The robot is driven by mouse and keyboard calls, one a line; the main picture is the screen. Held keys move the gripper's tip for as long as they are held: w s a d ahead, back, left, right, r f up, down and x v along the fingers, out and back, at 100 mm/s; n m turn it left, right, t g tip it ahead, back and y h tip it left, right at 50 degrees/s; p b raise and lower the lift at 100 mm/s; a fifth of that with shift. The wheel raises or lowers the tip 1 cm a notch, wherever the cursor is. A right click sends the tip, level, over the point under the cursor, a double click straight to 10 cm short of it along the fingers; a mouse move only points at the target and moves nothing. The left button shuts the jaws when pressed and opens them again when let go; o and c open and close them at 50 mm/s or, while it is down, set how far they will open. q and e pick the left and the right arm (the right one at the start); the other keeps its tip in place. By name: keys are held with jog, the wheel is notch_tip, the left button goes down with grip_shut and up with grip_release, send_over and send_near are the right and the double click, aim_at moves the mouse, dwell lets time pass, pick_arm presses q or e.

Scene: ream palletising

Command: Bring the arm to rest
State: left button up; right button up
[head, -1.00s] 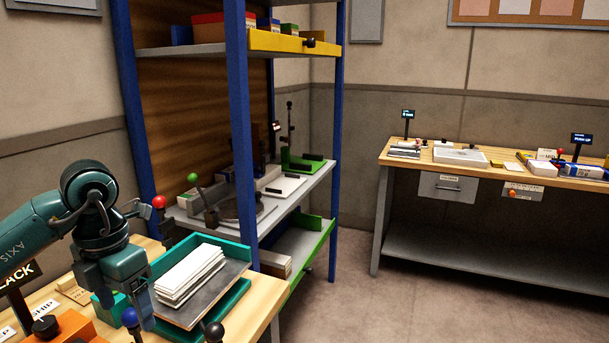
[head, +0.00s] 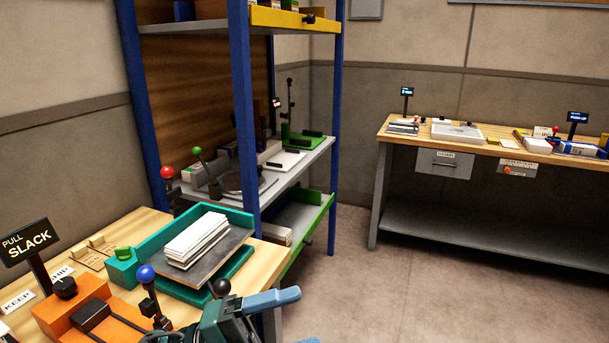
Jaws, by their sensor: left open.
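My left gripper (head: 303,317) is at the bottom edge, just right of the near wooden bench. Its two blue fingers point right and stand apart, with nothing seen between them. The lower finger and most of the arm are cut off by the frame edge. A stack of white paper (head: 196,239) lies on a grey board (head: 228,244) in the teal tray (head: 157,240). The gripper is apart from the stack, to its lower right. My right gripper is out of view.
An orange device (head: 62,313) with a "PULL SLACK" sign (head: 27,243) and a blue-knobbed lever (head: 147,275) stand on the near bench. A blue-posted shelf rack (head: 244,120) is behind. A far workbench (head: 395,127) stands right. The floor between is clear.

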pick_arm(q)
jog(key=w+a+f+n+t+y, duration=0.1)
jog(key=a+f+n+t+y, duration=0.55)
jog(key=n, duration=0.55)
jog(key=w+a+f+n+t+y, duration=0.1)
jog(key=a+f+n+t+y, duration=0.2)
jog(key=f+n+t+y, duration=0.75)
jog(key=s+a+f+n+g, duration=0.3)
jog(key=s+f+n+g, duration=0.5)
jog(key=s+f, duration=0.3)
jog(key=shift+a+f+g+y, duration=0.2)
jog(key=shift+f+g+y, duration=0.2)
jog(key=shift+f, duration=0.65)
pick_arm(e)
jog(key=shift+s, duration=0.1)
pick_arm(q)
jog(key=shift+s, duration=0.1)
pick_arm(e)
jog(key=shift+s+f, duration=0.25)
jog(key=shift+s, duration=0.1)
